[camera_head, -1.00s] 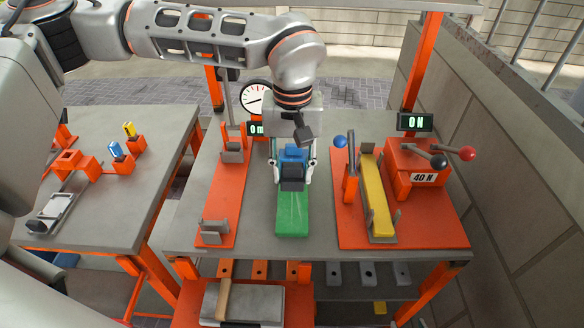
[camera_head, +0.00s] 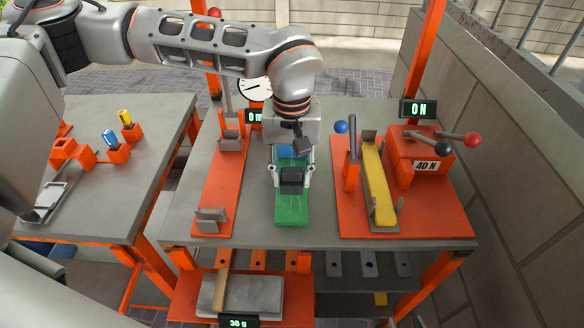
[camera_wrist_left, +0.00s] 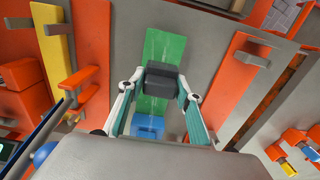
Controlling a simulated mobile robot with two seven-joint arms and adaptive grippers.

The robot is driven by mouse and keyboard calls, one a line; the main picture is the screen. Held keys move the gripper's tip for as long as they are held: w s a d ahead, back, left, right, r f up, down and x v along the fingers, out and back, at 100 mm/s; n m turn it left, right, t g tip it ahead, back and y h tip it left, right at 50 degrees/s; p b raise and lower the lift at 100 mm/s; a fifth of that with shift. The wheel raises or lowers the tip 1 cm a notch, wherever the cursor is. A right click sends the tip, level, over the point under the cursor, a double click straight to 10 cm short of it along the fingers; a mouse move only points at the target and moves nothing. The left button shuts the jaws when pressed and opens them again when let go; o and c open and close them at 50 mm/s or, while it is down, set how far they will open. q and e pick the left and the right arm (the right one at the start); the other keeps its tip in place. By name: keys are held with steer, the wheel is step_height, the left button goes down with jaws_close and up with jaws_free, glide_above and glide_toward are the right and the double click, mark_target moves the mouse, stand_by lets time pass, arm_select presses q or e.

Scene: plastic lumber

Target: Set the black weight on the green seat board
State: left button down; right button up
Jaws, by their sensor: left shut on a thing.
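The green seat board (camera_head: 292,214) lies lengthwise on the grey table, and its surface also shows in the wrist view (camera_wrist_left: 163,52). My left gripper (camera_head: 290,178) comes down over the board and is shut on the black weight (camera_head: 292,187). In the wrist view the black weight (camera_wrist_left: 162,78) sits between the fingertips, in front of the green surface. I cannot tell whether its underside touches the board. A blue block (camera_wrist_left: 148,124) is at the board's far end, partly hidden by the gripper in the head view. My right gripper is out of view.
An orange base (camera_head: 219,190) with grey supports is left of the board. A lower shelf holds a grey slab (camera_head: 255,295). Bare table flanks the green board.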

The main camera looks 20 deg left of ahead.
arm_select(q)
steer(key=shift+f, duration=0.3)
steer(key=shift+f+b, duration=0.3)
steer(key=shift+f, duration=0.3)
stand_by(0.4)
steer(key=shift+f+b, duration=0.3)
steer(key=shift+f, duration=0.55)
steer(key=c, duration=1.3)
jaws_free()
steer(key=o, duration=0.4)
